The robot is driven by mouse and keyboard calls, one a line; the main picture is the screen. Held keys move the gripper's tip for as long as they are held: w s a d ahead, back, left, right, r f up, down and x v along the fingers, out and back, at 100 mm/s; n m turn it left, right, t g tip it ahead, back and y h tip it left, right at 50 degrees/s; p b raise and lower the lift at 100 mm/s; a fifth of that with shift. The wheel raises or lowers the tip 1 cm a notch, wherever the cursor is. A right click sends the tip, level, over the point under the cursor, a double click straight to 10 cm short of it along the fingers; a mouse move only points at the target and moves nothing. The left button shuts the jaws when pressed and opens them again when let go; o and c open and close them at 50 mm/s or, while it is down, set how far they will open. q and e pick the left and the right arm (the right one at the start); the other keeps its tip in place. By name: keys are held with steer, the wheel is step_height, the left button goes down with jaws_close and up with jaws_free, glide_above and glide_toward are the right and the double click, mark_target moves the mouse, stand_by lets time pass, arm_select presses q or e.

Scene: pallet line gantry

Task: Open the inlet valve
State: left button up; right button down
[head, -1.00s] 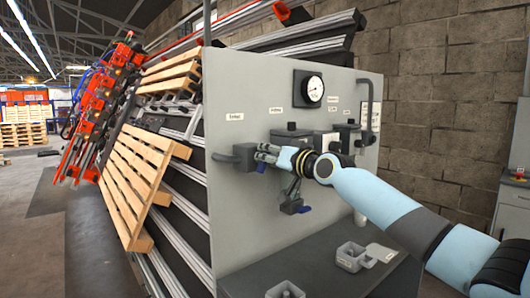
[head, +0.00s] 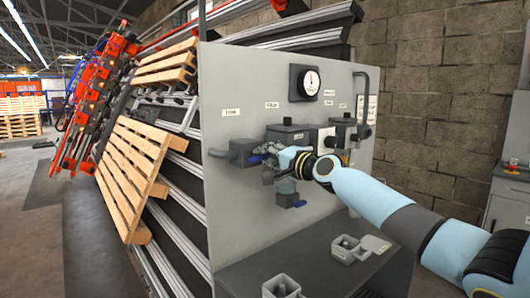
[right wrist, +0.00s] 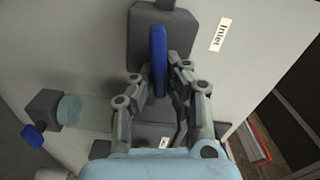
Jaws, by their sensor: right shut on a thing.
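The inlet valve (head: 236,152) is a dark grey body at the left of the grey panel, under its label. Its blue lever (head: 256,159) points right, roughly level, and is partly hidden by my right gripper (head: 264,150). In the right wrist view the lever (right wrist: 158,50) lies between the two fingers of the right gripper (right wrist: 160,78), which is shut on it. The Inlet label (right wrist: 221,35) shows beside the valve body (right wrist: 160,30). My left gripper is not in view.
A pressure gauge (head: 311,83) sits above. A filter with a clear bowl (head: 287,186) and a lower blue tap (head: 298,204) are close beside the gripper. Small grey containers (head: 347,246) stand on the dark shelf (head: 310,262) below.

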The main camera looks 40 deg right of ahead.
steer(key=shift+f+m, duration=0.25)
steer(key=shift+m, duration=0.85)
steer(key=c, duration=1.3)
jaws_free()
steer(key=shift+c, duration=0.2)
steer(key=shift+s, duration=0.15)
steer(key=s, duration=0.7)
steer(key=shift+d, duration=0.3)
steer(key=shift+s, duration=0.15)
